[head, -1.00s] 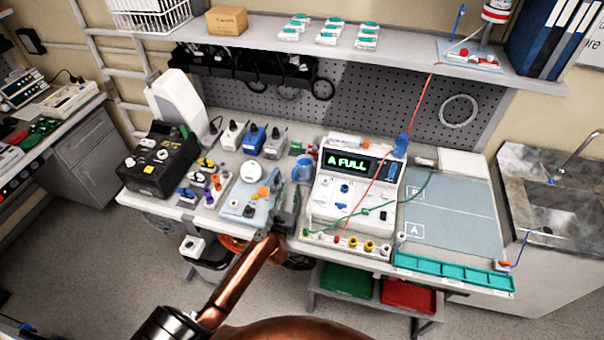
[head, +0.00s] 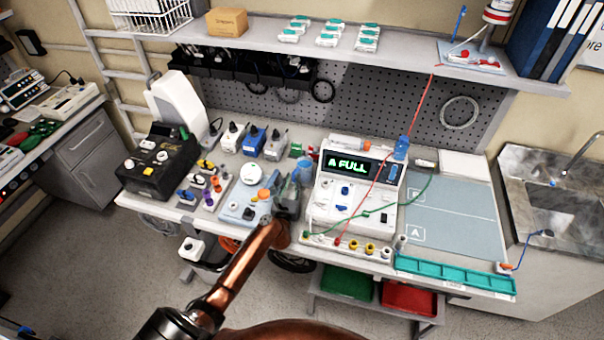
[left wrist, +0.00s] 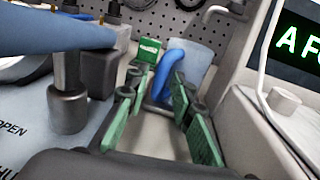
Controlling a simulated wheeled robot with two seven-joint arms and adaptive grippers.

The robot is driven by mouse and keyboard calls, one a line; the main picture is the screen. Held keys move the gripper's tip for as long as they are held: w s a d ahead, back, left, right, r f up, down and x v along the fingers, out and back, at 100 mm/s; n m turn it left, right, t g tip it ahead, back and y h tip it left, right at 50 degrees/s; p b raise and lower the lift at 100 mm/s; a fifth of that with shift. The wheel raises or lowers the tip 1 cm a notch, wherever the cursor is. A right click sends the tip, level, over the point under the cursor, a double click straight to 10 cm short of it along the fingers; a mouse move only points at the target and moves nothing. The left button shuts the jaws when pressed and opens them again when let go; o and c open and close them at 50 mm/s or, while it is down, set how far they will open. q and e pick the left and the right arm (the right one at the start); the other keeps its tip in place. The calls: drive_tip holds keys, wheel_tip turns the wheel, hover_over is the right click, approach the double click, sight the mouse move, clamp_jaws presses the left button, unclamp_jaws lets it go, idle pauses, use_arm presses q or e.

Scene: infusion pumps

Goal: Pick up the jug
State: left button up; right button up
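The jug (head: 304,171) is small and blue and stands on the bench just left of the pump with the "A FULL" display (head: 350,190). In the left wrist view the jug (left wrist: 196,62) is pale blue, with a darker blue handle facing me. My left gripper (head: 289,192) is in front of the jug and hides its lower part in the head view. In the left wrist view the gripper's green-padded fingers (left wrist: 158,108) are apart, with the handle between or just beyond their tips; contact cannot be told. My right gripper is not in view.
The pump stands close on the right of my left gripper. A pale blue device (head: 236,208) with knobs and posts is close on its left. A green block (left wrist: 149,49) lies behind the fingers. The blue-grey mat (head: 455,215) at right is mostly clear.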

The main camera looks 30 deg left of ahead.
use_arm(q)
clamp_jaws()
drive_tip(key=shift+r, duration=0.1)
idle(0.5)
drive_tip(key=shift+r, duration=0.55)
drive_tip(key=p+v, duration=0.1)
drive_tip(key=v, duration=0.7)
drive_tip(key=shift+s+d, duration=0.1)
wheel_tip(320, 180, up, 14)
drive_tip(key=p, duration=0.3)
